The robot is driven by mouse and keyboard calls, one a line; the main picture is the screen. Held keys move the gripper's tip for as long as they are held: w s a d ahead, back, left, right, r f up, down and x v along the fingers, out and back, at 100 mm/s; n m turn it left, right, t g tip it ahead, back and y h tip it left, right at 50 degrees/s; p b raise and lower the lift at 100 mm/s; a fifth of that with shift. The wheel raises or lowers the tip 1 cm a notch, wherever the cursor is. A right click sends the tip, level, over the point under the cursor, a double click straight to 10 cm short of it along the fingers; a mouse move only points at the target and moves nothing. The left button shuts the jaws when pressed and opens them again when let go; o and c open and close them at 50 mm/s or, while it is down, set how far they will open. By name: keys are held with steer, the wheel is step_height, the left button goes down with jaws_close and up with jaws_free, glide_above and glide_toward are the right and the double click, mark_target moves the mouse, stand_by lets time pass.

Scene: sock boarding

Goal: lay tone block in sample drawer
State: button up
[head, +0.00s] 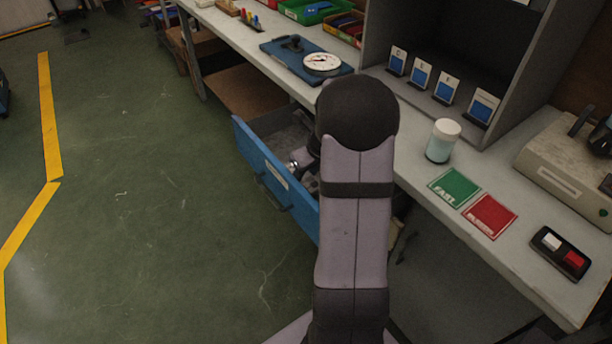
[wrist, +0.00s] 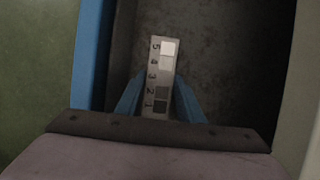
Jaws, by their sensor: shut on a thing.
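The sample drawer (head: 262,170) is blue-fronted and pulled open under the bench, with a dark grey inside. In the wrist view its blue front wall (wrist: 91,60) is at the left and its dark floor (wrist: 225,60) lies beyond the fingers. The tone block (wrist: 161,75) is a pale bar with numbers and light-to-dark patches. My gripper (wrist: 160,95) is shut on the tone block, a blue finger on either side, over the drawer's inside. I cannot tell whether the block touches the drawer floor. In the head view my arm hides the gripper and block.
Blue sample cards stand in a grey booth (head: 440,45). The green floor left of the drawer is clear.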

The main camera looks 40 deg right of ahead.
steer(key=shift+f, duration=0.3)
steer(key=shift+f, duration=0.1)
steer(key=o, duration=1)
steer(key=shift+f, duration=0.1)
steer(key=shift+s+r, duration=0.1)
steer(key=shift+r, duration=0.55)
steer(key=p+v, duration=0.2)
steer(key=v, duration=0.9)
steer(key=shift+s, duration=0.15)
